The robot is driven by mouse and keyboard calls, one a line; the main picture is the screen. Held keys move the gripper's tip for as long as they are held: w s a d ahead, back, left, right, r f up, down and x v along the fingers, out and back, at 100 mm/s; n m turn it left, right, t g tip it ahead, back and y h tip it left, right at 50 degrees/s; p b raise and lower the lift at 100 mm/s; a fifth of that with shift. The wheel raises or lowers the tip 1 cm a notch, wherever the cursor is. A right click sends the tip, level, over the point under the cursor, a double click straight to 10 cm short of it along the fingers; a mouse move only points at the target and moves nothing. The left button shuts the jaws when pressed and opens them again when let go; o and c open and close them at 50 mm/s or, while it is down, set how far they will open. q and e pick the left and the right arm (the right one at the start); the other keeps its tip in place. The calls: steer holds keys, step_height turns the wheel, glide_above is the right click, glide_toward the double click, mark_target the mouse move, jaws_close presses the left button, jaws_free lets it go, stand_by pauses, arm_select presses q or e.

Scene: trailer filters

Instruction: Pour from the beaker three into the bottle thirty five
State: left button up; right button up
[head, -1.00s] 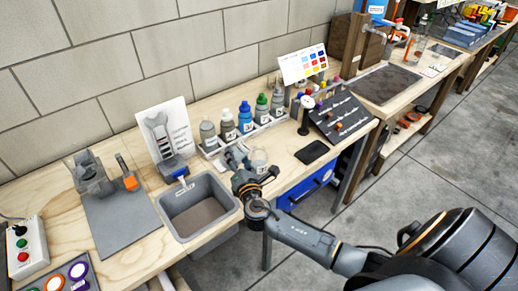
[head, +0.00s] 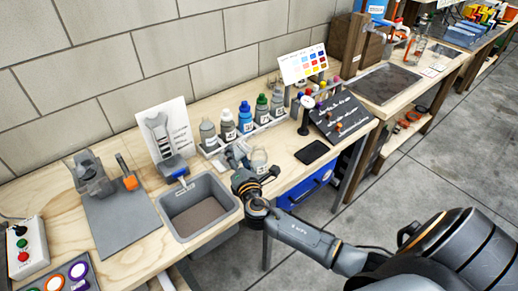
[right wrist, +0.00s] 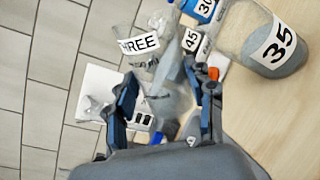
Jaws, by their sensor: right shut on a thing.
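In the right wrist view, my right gripper (right wrist: 168,86) is shut on the clear beaker three (right wrist: 138,43), whose white label reads THREE. Bottle thirty five (right wrist: 268,48) is a clear vessel with grey contents and a 35 label, just right of the beaker in that view. A gap shows between them. In the head view, my right gripper (head: 236,157) is over the table behind the sink, and a clear vessel, apparently bottle thirty five (head: 259,160), stands close to its right. The beaker's tilt is unclear. My left gripper is out of view.
Several capped bottles (head: 245,118) stand in a white rack behind the gripper. A grey sink (head: 165,207) lies in front to the left. A black pad (head: 312,153) and a sloped dark panel (head: 340,118) are to the right.

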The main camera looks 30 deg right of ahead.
steer(key=shift+r+m+y, duration=0.3)
steer(key=shift+r+m, duration=0.95)
steer(key=shift+m, duration=0.45)
stand_by(3.8)
